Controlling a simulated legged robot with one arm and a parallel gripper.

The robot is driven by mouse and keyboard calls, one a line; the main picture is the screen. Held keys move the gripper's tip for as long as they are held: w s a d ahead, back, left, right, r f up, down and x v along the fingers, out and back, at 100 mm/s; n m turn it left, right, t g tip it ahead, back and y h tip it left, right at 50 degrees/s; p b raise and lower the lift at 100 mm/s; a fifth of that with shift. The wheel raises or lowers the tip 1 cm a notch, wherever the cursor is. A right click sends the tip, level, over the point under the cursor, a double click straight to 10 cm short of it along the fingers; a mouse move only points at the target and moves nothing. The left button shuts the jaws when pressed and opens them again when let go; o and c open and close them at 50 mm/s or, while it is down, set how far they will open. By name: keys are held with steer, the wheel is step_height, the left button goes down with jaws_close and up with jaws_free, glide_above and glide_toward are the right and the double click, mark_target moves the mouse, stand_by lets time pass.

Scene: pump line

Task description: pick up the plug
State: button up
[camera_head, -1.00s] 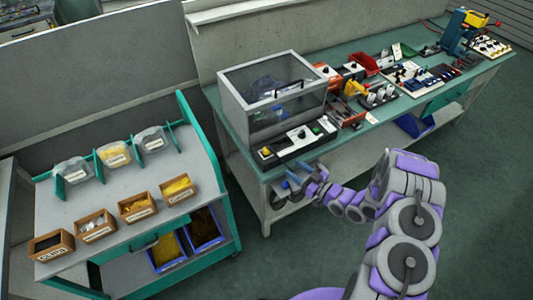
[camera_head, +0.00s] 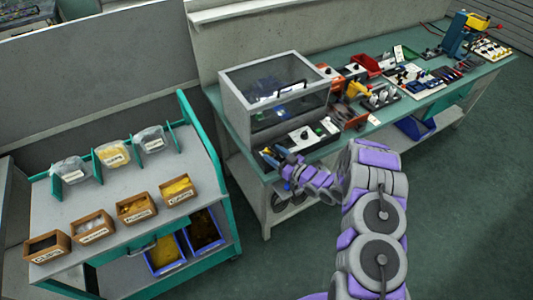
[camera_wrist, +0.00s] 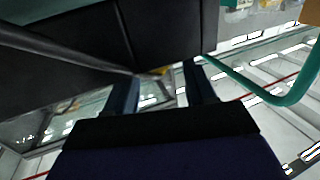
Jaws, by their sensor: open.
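I cannot make out the plug for certain in either view. My gripper (camera_head: 273,160) is open at the front left corner of the workbench, close to the black control panel in front of the clear-walled box. In the wrist view my gripper's two fingers (camera_wrist: 161,88) are apart. A small yellow piece (camera_wrist: 160,72) shows between and beyond them, partly hidden by a dark slab-like shape. I cannot tell if it is the plug. No object is seen held between the fingers.
The clear-walled box (camera_head: 231,103) stands on the green workbench (camera_head: 385,137), with several tools and panels to its right. A grey cart (camera_head: 125,183) with labelled wooden bins and bags stands at left. Open floor (camera_head: 460,200) lies in front of the bench.

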mark_target(268, 149)
steer(key=shift+b+x, duration=0.45)
steer(key=shift+x, duration=1.15)
steer(key=shift+w+a+r, duration=0.1)
steer(key=shift+w+a, duration=0.05)
steer(key=shift+a, duration=0.05)
jaws_close()
